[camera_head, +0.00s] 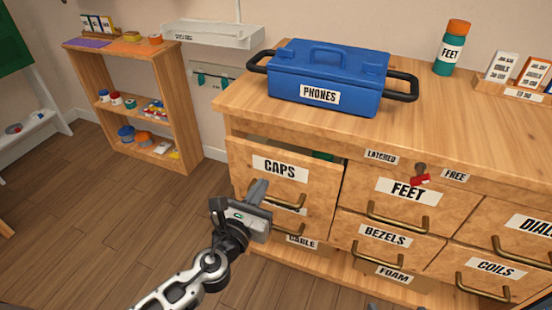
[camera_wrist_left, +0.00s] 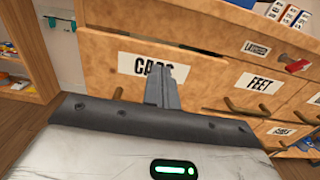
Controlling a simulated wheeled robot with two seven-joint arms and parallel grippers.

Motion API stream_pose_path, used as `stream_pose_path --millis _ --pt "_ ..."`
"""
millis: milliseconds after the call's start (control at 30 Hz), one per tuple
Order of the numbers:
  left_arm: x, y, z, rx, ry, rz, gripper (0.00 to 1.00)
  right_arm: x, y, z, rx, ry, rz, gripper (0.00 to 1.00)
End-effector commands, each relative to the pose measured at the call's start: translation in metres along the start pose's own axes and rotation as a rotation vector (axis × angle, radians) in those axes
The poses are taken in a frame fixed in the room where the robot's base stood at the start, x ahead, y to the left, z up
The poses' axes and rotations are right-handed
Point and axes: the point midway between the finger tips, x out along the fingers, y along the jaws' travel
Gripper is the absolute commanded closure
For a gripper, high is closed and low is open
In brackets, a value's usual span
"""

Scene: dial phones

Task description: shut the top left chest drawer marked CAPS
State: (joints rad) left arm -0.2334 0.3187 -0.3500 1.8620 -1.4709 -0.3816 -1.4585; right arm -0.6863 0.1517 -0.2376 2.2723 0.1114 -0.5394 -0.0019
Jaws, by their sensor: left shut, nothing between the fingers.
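The CAPS drawer (camera_head: 304,174) is the top left drawer of the wooden chest and stands partly pulled out, with something green showing in the gap behind its front. It also shows in the left wrist view (camera_wrist_left: 105,62). My left gripper (camera_head: 262,186) is shut and empty, its fingertips at the drawer front just below the CAPS label (camera_head: 280,169). In the left wrist view the closed fingers (camera_wrist_left: 172,72) overlap the label. I cannot tell whether they touch the wood. My right gripper is not in view.
A red catch (camera_head: 420,178) sits between the LATCHED and FREE labels. The FEET drawer (camera_head: 445,197) and BEZELS drawer (camera_head: 357,236) look shut. A blue PHONES box (camera_head: 330,70) and a FEET bottle (camera_head: 451,48) stand on the chest. A wooden shelf (camera_head: 178,110) stands at the left.

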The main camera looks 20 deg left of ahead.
Motion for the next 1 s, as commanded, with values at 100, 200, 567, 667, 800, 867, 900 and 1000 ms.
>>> stream_pose_path --millis 100,200,567,667,800,867,900,1000 --pt "0.029 0.0 0.002 -0.002 -0.003 0.001 1.0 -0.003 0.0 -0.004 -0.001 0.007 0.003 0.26" --pt "0.049 0.0 0.001 -0.003 -0.002 0.002 1.0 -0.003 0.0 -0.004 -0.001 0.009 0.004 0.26" --pt "0.088 0.0 0.0 -0.004 0.0 0.0 1.0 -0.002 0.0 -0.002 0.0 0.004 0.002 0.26" --pt "0.09 0.0 0.0 -0.004 0.001 0.0 1.0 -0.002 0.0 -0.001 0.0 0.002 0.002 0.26" --pt "0.09 0.0 0.0 -0.004 0.001 0.0 1.0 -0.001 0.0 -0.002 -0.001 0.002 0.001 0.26" --pt "0.09 0.0 0.0 -0.005 0.001 0.0 1.0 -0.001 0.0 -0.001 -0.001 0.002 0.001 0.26" --pt "0.09 0.0 0.0 -0.005 0.001 0.0 1.0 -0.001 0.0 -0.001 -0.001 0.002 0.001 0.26" --pt "0.09 0.004 0.0 -0.004 0.001 0.008 1.0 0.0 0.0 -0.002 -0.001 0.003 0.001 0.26"
